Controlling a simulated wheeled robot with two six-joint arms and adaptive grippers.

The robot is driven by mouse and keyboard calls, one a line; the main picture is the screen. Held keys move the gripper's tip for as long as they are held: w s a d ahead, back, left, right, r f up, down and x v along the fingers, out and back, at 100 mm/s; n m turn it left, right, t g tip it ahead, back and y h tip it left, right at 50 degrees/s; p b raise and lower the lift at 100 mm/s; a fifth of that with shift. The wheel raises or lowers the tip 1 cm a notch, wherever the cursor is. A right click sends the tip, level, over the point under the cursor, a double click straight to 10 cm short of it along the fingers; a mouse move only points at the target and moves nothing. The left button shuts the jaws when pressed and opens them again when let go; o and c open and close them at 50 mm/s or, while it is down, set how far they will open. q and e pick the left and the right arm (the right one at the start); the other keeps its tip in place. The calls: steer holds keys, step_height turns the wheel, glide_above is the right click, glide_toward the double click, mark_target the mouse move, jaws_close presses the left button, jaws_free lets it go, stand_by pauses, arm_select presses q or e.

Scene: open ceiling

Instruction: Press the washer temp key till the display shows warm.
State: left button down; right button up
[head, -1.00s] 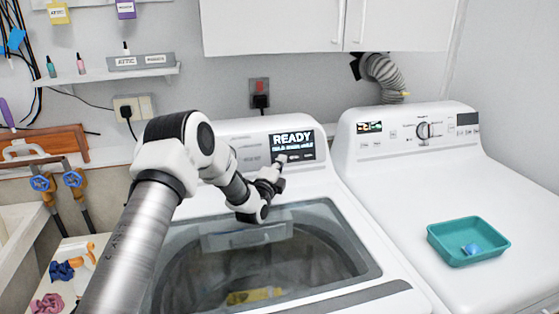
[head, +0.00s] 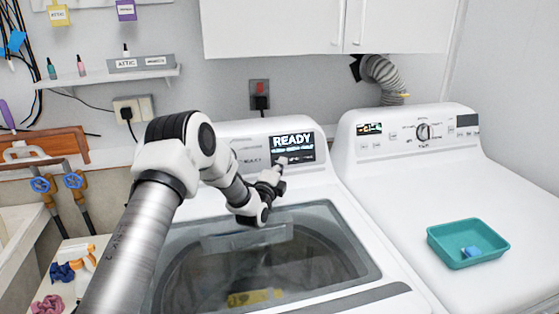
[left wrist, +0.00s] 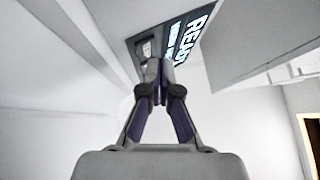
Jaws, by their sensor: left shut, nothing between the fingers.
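The white top-load washer (head: 318,187) stands in the middle, with a glass lid in its top. Its display (head: 292,147) reads "READY" with a smaller blue line below that is too blurred to read. My left gripper (head: 281,162) is at the lower part of the display panel, its fingertips covering part of it. In the left wrist view the gripper (left wrist: 153,67) is shut and empty, its tips at or very near the panel beside the display (left wrist: 187,38). I cannot tell whether they touch a key. The temp key cannot be made out. My right gripper is not in view.
A white dryer (head: 400,180) stands to the right, with a teal tray (head: 468,258) holding a small blue item. White cabinets (head: 325,25) hang above. A small shelf (head: 110,73) is at the left. A sink (head: 25,225) and blue-handled valves (head: 74,180) are at the far left.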

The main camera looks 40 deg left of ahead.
arm_select(q)
steer(key=shift+s+d, duration=0.1)
steer(key=shift+s+d+r+p, duration=0.45)
steer(key=shift+s+d+p, duration=0.15)
steer(key=shift+d, duration=0.1)
steer(key=shift+s+d+r+p, duration=0.45)
steer(key=shift+s+d, duration=0.1)
steer(key=shift+d, duration=0.15)
steer(key=shift+s+d, duration=0.4)
steer(key=shift+r, duration=0.1)
